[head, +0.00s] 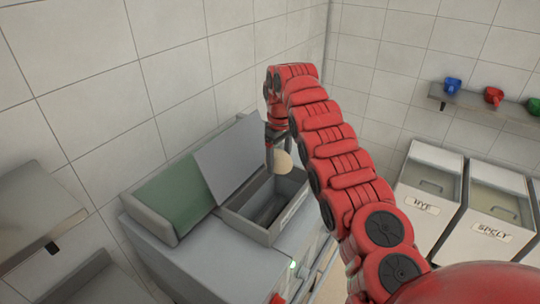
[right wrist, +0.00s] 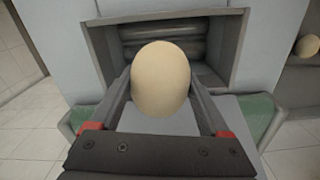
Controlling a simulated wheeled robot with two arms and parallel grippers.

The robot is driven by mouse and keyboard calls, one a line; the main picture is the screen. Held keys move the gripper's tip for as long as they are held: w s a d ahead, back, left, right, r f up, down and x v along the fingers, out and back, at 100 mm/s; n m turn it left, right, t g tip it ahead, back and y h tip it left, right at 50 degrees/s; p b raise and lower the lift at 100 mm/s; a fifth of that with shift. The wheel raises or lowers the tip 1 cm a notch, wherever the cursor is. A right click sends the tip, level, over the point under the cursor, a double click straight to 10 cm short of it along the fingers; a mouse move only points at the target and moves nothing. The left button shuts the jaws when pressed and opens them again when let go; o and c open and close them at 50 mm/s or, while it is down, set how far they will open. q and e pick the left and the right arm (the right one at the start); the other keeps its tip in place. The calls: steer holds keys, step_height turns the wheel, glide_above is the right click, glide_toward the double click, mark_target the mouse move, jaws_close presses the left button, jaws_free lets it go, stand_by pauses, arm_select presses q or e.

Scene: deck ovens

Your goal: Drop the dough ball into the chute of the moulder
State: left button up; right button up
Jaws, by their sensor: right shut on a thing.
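The moulder is the grey machine, and its chute (head: 236,222) is an open rectangular box on top. My right gripper (head: 279,150) hangs over the chute and is shut on the pale dough ball (head: 282,162). In the right wrist view the dough ball (right wrist: 160,78) sits between the two fingers, with the chute opening (right wrist: 215,40) and dark rollers behind it. The ball appears above the chute's rim, apart from it. My left gripper is not in view.
A green belt (head: 175,196) and a grey sloped plate (head: 228,160) lie beside the chute. A steel shelf (head: 35,215) is at the left.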

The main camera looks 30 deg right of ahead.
mark_target(278, 172)
step_height(278, 172, down, 4)
steer(key=shift+w+a+f+b, duration=0.1)
steer(key=shift+w+b, duration=0.05)
steer(key=shift+b, duration=0.3)
steer(key=shift+w+f, duration=0.1)
steer(key=shift+f, duration=0.3)
steer(key=shift+s+f, duration=0.2)
steer(key=shift+s, duration=0.05)
steer(key=o, duration=1.3)
steer(key=shift+w, duration=0.15)
steer(key=shift+o, duration=0.2)
steer(key=shift+r, duration=0.1)
